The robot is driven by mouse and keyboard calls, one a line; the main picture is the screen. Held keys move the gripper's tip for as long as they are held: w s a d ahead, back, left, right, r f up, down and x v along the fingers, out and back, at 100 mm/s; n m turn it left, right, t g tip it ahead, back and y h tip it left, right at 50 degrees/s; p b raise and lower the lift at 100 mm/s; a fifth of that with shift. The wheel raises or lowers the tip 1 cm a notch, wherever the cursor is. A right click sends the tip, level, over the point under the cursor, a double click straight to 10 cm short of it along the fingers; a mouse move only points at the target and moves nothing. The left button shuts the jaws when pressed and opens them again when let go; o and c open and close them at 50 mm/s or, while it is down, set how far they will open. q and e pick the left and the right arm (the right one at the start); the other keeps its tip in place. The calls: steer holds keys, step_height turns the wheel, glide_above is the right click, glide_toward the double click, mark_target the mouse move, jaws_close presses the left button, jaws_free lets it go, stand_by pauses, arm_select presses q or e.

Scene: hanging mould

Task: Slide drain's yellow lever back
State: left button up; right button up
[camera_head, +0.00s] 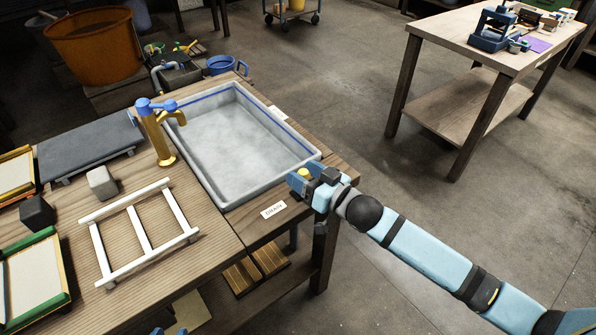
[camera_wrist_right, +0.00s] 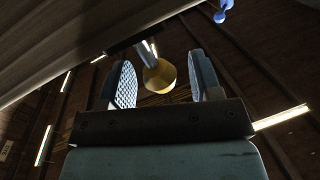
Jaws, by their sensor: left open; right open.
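The drain's yellow lever ends in a round yellow knob (camera_wrist_right: 158,76) on a metallic rod. In the right wrist view it shows between the two fingers of my right gripper (camera_wrist_right: 164,84), which is open, with gaps on both sides. Only blue tips of my left gripper (camera_head: 168,331) show at the bottom edge, apart.
The grey sink basin (camera_head: 235,190) sits in the wooden bench, close to my right gripper. A yellow tap (camera_head: 157,140) with blue handles stands at its left. A white frame (camera_head: 142,232) lies on the bench. Open floor (camera_head: 440,210) lies to the right, before another table (camera_head: 445,27).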

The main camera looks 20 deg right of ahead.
steer(key=shift+x, duration=1)
jaws_close()
steer(key=shift+d+r, duration=0.1)
steer(key=shift+d, duration=0.1)
steer(key=d+p, duration=0.1)
steer(key=w+d+p, duration=0.1)
steer(key=d, duration=0.1)
steer(key=shift+w+r, duration=0.1)
steer(key=shift+r, duration=0.05)
steer(key=shift+w+d+p, duration=0.2)
steer(key=shift+d, duration=0.4)
steer(key=shift+w+d+p, duration=0.2)
steer(key=shift+w+d, duration=0.05)
steer(key=shift+d, duration=0.35)
arm_select(q)
steer(key=shift+s+a+r, duration=0.15)
steer(key=shift+s+a, duration=0.05)
steer(key=shift+a, duration=0.1)
arm_select(e)
steer(key=shift+d, duration=0.1)
